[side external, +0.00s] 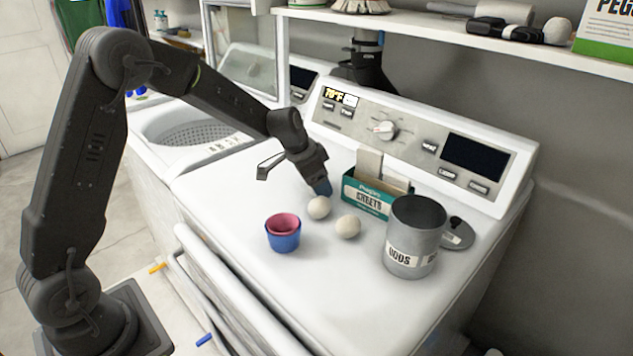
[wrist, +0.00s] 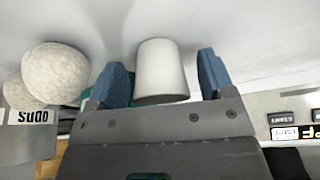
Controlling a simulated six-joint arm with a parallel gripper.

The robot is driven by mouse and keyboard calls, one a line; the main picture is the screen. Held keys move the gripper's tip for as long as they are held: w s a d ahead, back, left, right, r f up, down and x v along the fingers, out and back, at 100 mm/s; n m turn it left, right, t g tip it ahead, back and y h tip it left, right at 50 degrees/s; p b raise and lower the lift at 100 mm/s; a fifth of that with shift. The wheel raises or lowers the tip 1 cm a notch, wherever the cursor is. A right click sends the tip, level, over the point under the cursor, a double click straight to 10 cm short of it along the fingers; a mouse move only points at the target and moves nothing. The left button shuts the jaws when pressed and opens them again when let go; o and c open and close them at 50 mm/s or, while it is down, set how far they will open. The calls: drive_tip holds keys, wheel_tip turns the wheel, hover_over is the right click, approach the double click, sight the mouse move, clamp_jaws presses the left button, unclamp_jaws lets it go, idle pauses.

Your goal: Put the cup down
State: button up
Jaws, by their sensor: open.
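My gripper (side external: 323,188) is low over the top of the white machine, by the green box. In the wrist view my gripper (wrist: 163,80) has its two blue fingers apart. A plain white cup-like cylinder (wrist: 162,68) stands between them, with gaps on both sides. I cannot make out this white piece in the side view, where the gripper seems to hide it. A blue cup with a pink cup inside it (side external: 283,234) stands upright on the machine top, nearer the front edge and apart from the gripper.
Two pale balls (side external: 319,207) (side external: 348,226) lie close to my gripper. The green sheets box (side external: 367,197) stands beside it. The control panel (side external: 420,143) rises behind. The front left top is clear.

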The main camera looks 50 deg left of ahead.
drive_tip(key=v, duration=1.1)
drive_tip(key=s+d+r+n, duration=0.1)
drive_tip(key=s+d+r, duration=0.2)
drive_tip(key=s, duration=0.6)
drive_tip(key=s+d+r+n+t+y, duration=0.1)
drive_tip(key=s+d+r, duration=0.2)
drive_tip(key=s, duration=0.7)
drive_tip(key=shift+d+r+n, duration=0.2)
drive_tip(key=shift+d+n, duration=0.1)
drive_tip(key=shift+d, duration=0.1)
drive_tip(key=shift+o, duration=0.5)
drive_tip(key=s+f+n, duration=0.1)
drive_tip(key=s+f, duration=0.1)
drive_tip(key=s, duration=0.6)
drive_tip(key=shift+d+n+y, duration=0.3)
drive_tip(key=shift+d+y, duration=0.05)
drive_tip(key=shift+y, duration=0.05)
